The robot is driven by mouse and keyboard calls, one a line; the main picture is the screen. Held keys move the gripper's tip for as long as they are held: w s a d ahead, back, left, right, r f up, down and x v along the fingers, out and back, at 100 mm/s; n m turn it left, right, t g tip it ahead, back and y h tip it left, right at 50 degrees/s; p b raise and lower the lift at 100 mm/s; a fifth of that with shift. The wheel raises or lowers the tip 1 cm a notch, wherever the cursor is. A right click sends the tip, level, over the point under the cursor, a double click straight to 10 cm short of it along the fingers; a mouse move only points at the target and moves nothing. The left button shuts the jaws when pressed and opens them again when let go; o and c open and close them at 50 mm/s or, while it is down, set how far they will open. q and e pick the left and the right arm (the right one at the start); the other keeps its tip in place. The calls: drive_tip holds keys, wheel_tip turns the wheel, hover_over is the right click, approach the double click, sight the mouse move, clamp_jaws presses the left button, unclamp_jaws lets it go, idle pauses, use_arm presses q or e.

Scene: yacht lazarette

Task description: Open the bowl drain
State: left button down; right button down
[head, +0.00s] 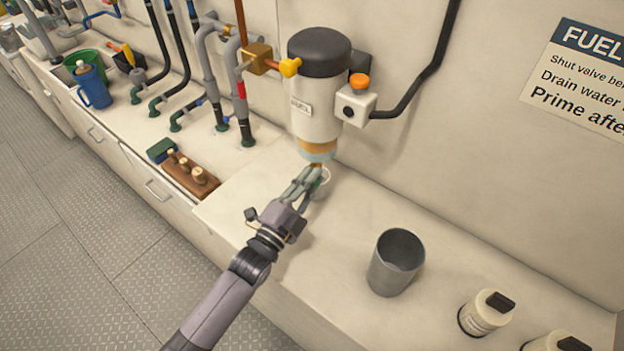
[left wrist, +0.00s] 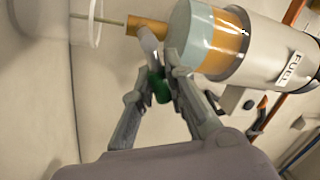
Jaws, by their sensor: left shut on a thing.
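The fuel filter (head: 316,105) is a cream canister with a black top, fixed to the wall. Its clear bowl (head: 317,148) hangs below, with amber above a pale blue layer; it also shows in the left wrist view (left wrist: 200,38). A brass drain fitting (left wrist: 147,27) comes out of the bowl's end, with a small green-ended drain lever (left wrist: 157,88) beside it. My left gripper (head: 312,176) is under the bowl, shut on the lever, which also shows between its fingers (left wrist: 159,72). A thin tan line runs from the fitting into a clear jar (left wrist: 95,22). My right gripper is out of view.
A grey metal cup (head: 396,262) stands on the counter at right, near cream canisters (head: 485,313). Pipes (head: 215,75) and a wooden block (head: 190,176) are left. Counter front is clear.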

use_arm(q)
drive_tip(key=shift+a+r+n+y+p, duration=0.1)
drive_tip(key=shift+r+n+y+p, duration=0.15)
drive_tip(key=shift+n, duration=0.65)
drive_tip(key=shift+w+f, duration=0.1)
drive_tip(key=c, duration=1.6)
unclamp_jaws()
drive_tip(key=v, duration=1.2)
